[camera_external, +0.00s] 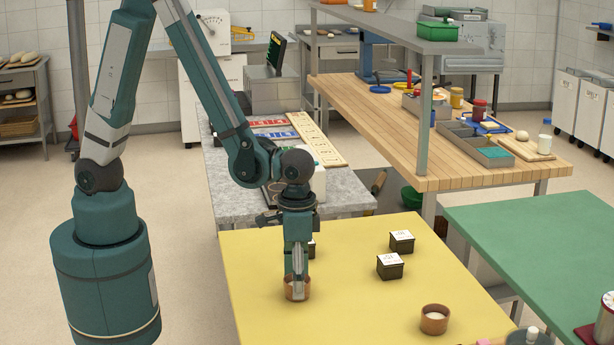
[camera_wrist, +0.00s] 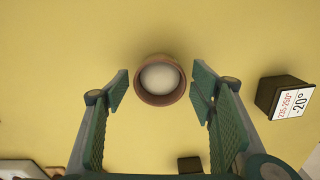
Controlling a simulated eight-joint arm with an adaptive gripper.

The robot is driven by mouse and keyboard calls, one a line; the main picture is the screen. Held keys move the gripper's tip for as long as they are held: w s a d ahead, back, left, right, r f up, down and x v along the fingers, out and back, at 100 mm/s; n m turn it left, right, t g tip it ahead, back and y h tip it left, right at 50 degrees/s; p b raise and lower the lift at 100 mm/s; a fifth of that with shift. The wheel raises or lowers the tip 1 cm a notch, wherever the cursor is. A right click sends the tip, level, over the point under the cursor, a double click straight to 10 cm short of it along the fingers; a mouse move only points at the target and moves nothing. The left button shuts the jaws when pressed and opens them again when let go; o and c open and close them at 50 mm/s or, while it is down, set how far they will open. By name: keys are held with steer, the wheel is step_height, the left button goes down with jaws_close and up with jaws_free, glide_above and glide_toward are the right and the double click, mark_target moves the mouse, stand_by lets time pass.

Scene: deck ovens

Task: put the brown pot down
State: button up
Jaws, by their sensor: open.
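A small round brown pot (camera_external: 306,288) stands upright on the yellow table (camera_external: 260,255), below my gripper (camera_external: 297,274). In the wrist view the brown pot (camera_wrist: 141,88) shows from above, with pale contents inside its rim. My gripper (camera_wrist: 161,88) is open there, one finger on each side of the pot, with yellow surface showing between each finger and the pot. A second brown pot (camera_external: 434,321) with a pale filling stands at the front right of the yellow table.
Two dark boxes with white labelled tops (camera_external: 401,242) (camera_external: 390,267) stand right of my gripper; another dark box is partly hidden behind it. A labelled box (camera_wrist: 284,97) shows at the right in the wrist view. The yellow table's left part is clear. A green table (camera_external: 530,235) adjoins at right.

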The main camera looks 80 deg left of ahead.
step_height(320, 180, up, 12)
steer(key=p, duration=0.1)
steer(key=shift+p, duration=0.35)
stand_by(0.4)
stand_by(0.6)
steer(key=s+a+r+n+t, duration=0.1)
steer(key=s+a+r+t, duration=0.2)
steer(key=a+r, duration=0.6)
steer(key=s+a+r+t, duration=0.4)
steer(key=a+r, duration=0.5)
steer(key=a, duration=0.7)
steer(key=shift+s+n, duration=0.4)
steer(key=shift+f+b, duration=0.6)
steer(key=shift+b, duration=0.05)
stand_by(0.7)
